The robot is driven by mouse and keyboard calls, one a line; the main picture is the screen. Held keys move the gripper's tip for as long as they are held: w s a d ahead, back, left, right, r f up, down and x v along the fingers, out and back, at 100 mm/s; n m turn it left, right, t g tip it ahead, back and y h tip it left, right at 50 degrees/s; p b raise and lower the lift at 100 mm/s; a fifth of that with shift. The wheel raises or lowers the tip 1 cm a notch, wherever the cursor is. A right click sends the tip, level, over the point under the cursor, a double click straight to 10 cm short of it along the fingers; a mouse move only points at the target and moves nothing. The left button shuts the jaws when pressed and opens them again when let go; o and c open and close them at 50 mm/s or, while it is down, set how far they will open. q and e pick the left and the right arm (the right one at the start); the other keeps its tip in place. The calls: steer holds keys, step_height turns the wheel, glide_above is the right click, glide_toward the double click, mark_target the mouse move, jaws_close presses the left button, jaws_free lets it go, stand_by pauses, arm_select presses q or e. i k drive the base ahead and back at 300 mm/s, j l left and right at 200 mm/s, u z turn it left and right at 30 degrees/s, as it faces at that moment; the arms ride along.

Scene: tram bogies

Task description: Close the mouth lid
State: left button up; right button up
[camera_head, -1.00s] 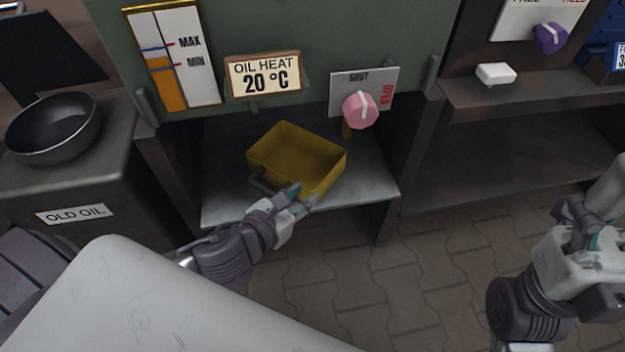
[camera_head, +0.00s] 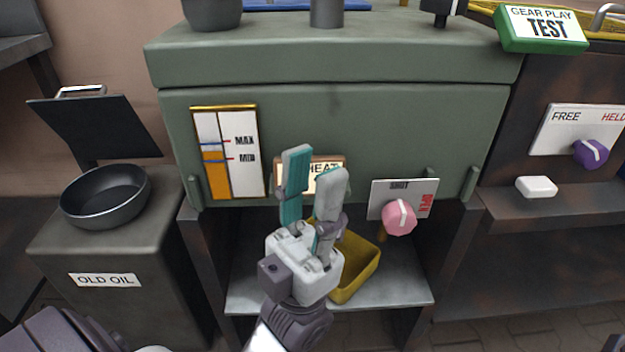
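A dark flat lid (camera_head: 95,125) stands raised behind a black round bowl-like mouth (camera_head: 104,197) on the OLD OIL box at the left. A light handle shows at the lid's top edge. I cannot tell for sure that this is the lid the task names. My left gripper (camera_head: 315,165) points up in front of the green casing (camera_head: 400,130), right of the lid and well apart from it. Its two fingers are apart with nothing between them, and they partly hide the OIL HEAT sign (camera_head: 328,172). My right gripper is not in view.
A yellow tray (camera_head: 360,268) sits on the shelf under the casing, partly behind my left gripper. A pink knob (camera_head: 399,217) is right of it. A dark pot (camera_head: 212,12) and a grey cylinder (camera_head: 326,12) stand on the casing, cut off above.

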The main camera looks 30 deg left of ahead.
mark_target(103, 126)
steer(key=k+u, duration=0.1)
steer(key=u, duration=2.05)
